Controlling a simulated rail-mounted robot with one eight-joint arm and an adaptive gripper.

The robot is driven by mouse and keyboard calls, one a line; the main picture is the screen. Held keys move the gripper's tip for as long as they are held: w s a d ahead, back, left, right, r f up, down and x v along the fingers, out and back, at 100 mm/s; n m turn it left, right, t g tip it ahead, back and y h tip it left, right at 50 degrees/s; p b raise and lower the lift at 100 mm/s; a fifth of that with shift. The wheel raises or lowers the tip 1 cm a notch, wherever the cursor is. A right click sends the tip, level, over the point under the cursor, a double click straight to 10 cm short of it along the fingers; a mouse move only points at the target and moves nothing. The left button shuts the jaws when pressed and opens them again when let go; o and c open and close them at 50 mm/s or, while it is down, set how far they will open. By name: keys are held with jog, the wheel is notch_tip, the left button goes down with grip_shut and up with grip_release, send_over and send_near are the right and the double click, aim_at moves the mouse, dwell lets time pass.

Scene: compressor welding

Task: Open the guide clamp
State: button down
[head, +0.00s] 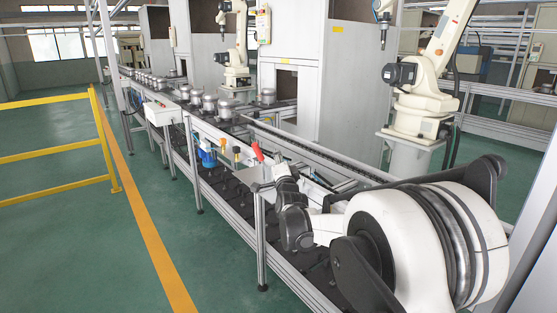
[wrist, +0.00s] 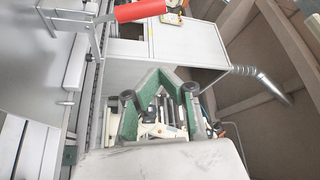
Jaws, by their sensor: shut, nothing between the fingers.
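The guide clamp shows as a red handle (head: 257,152) in the head view. It stands up, tilted, at the near side of the conveyor, just left of the end of my arm. In the wrist view the red handle (wrist: 140,10) lies nearly level at the top edge, with a grey metal bracket (wrist: 72,15) at its left. The handle's far end and the clamp's jaw are hard to make out. My gripper (head: 282,172) is small in the head view, close to the right of the handle. It is shut and empty, and no contact with the handle shows.
A conveyor line with several metal compressor shells (head: 210,102) runs back to the left. A white control box (head: 162,112) hangs on its near side. A white robot (head: 425,95) stands behind the line. A yellow railing (head: 104,140) borders open green floor at left.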

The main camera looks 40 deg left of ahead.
jog(key=w+a+f, duration=0.1)
jog(key=w+a, duration=0.2)
jog(key=a, duration=0.6)
jog(key=shift+w+a+b, duration=0.15)
jog(key=shift+w+b, duration=0.2)
jog(key=shift+w, duration=0.05)
jog(key=shift+s+a, duration=0.1)
dwell(0.3)
jog(key=shift+s+f+n, duration=0.15)
jog(key=shift+n, duration=0.25)
